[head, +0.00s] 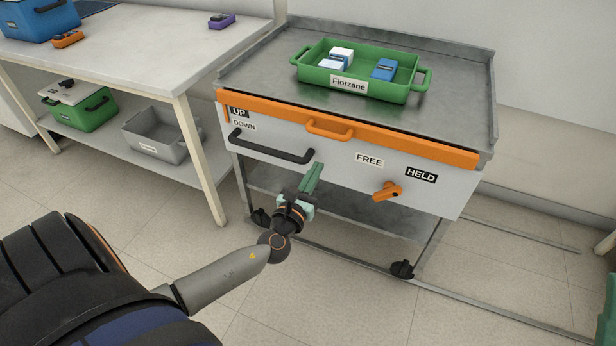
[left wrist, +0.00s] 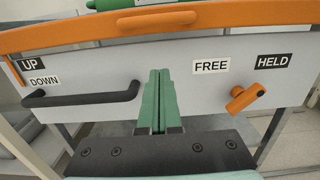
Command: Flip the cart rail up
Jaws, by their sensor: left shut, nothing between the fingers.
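The cart (head: 345,165) has an orange rail (head: 420,145) along the top of its grey front panel, with an orange loop handle (head: 330,129) near the middle. In the left wrist view the rail (left wrist: 235,17) and its handle (left wrist: 156,21) cross the top. UP (head: 239,112) and DOWN (head: 244,125) labels sit at the panel's left end, beside a small orange strip. My left gripper (head: 315,172) is shut and empty, in front of the panel below the rail handle. Its green fingers (left wrist: 158,90) are together in the left wrist view. My right gripper is not in view.
A black bar handle (head: 272,149) is left of my gripper. An orange knob (head: 387,191) sits right, below FREE (head: 369,160) and left of HELD (head: 421,175). A green tray (head: 350,85) with small boxes stands on the cart. A white table (head: 150,50) stands left.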

